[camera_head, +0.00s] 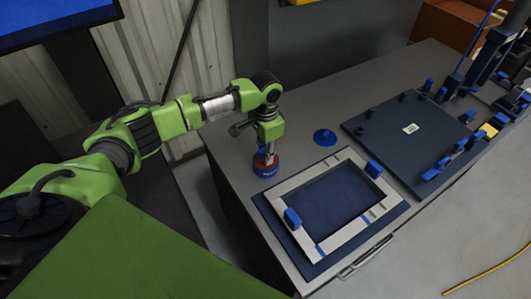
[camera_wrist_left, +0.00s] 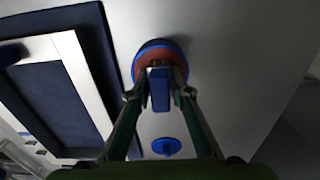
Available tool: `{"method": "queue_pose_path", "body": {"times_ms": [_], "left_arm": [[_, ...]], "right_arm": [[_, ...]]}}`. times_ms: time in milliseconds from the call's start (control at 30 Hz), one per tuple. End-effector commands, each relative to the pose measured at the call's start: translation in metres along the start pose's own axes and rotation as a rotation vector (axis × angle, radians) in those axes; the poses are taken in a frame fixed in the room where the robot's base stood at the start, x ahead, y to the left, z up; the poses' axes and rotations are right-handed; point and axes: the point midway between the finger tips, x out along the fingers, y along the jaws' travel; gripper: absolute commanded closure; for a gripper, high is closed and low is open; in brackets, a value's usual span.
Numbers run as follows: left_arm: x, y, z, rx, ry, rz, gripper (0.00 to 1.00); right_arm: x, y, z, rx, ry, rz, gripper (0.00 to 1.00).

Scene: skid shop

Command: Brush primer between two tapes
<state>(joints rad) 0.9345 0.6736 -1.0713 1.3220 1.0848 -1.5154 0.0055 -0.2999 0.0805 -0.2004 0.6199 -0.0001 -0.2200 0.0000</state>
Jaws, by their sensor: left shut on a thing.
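My left gripper (camera_head: 267,157) is shut on the blue handle of a brush (camera_wrist_left: 158,90), pointing down at the table. The brush's pale bristle end is at a round, reddish pot with a blue rim (camera_head: 264,168), which also shows in the wrist view (camera_wrist_left: 150,52). I cannot tell how deep the bristles are. A light grey frame (camera_head: 290,188) with blue grips lies on a dark blue mat, around a dark blue panel (camera_head: 335,198). Short marks cross the frame's near right side; I cannot make out the tapes clearly. My right gripper is out of view.
A blue disc with a knob (camera_head: 325,137) lies behind the frame, apart from the pot. A dark plate (camera_head: 410,150) with several blue clamps fills the right of the grey table (camera_head: 355,95). A yellow hose (camera_head: 490,270) lies on the floor. Bare table lies behind the disc.

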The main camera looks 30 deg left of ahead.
Motion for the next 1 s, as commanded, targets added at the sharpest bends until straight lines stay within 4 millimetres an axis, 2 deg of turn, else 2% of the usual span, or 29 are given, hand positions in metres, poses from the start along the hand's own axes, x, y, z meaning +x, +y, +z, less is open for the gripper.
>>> {"method": "queue_pose_path", "body": {"times_ms": [1000], "left_arm": [[0.0009,0.0001,0.0001,0.0,0.0,0.0,0.98]], "right_arm": [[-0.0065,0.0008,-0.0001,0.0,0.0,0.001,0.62]]}}
